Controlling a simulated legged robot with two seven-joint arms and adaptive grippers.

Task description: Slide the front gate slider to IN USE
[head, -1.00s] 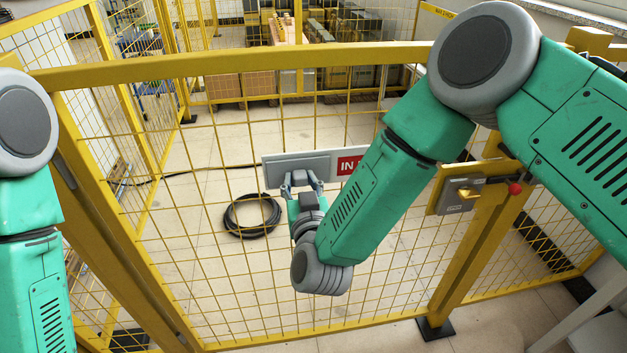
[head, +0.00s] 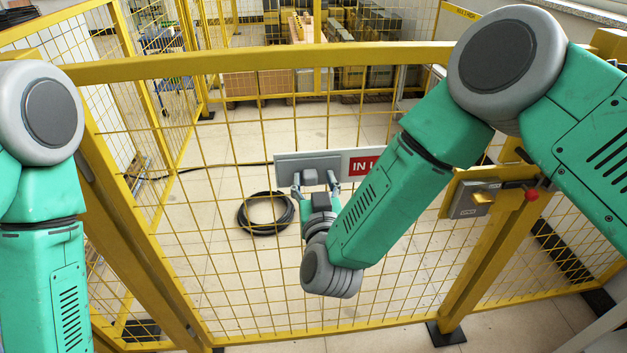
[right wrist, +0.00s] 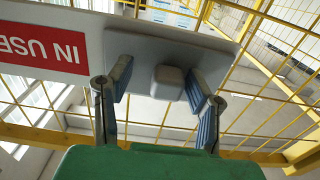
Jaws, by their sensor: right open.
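The sign strip on the front gate has a grey slider plate (head: 285,168) at its left and a red IN USE field (head: 359,167) to its right, partly hidden by my right forearm in the head view. The slider's grey knob (head: 311,177) sticks out of the plate. My right gripper (head: 315,184) is open, with one finger on each side of the knob. The right wrist view shows the knob (right wrist: 168,82) between the spread fingers, with gaps on both sides, and the IN USE field (right wrist: 42,45) upside down. My left gripper is out of view.
The yellow mesh gate's top rail (head: 250,62) runs above the sign. A latch box (head: 470,200) with a red knob (head: 532,195) sits on the right post. A coiled black cable (head: 265,213) lies on the floor behind the mesh.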

